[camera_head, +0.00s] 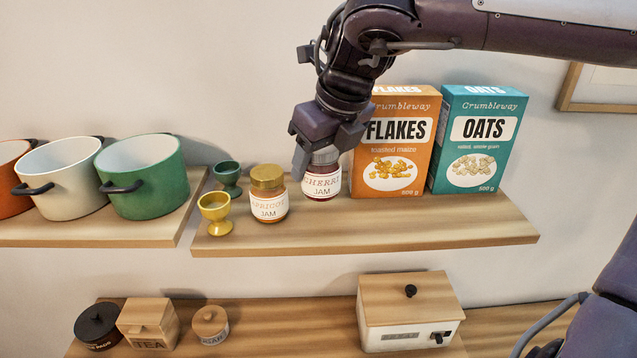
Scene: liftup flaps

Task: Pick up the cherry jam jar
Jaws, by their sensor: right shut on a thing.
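The cherry jam jar (322,188) stands on the upper wooden shelf, with a white label reading cherry jam, dark red contents and a silver-grey lid. My right gripper (318,158) reaches down from above and is shut on the jar around its lid. The gripper covers part of the lid and the upper label. The jar looks upright, and I cannot tell whether its base touches the shelf. My left gripper is not in view.
The apricot jam jar (268,194) stands close on the left, with a yellow egg cup (215,213) and green egg cup (228,178) beyond. The flakes box (393,145) and oats box (474,140) stand close on the right. The shelf's front strip (400,222) is clear.

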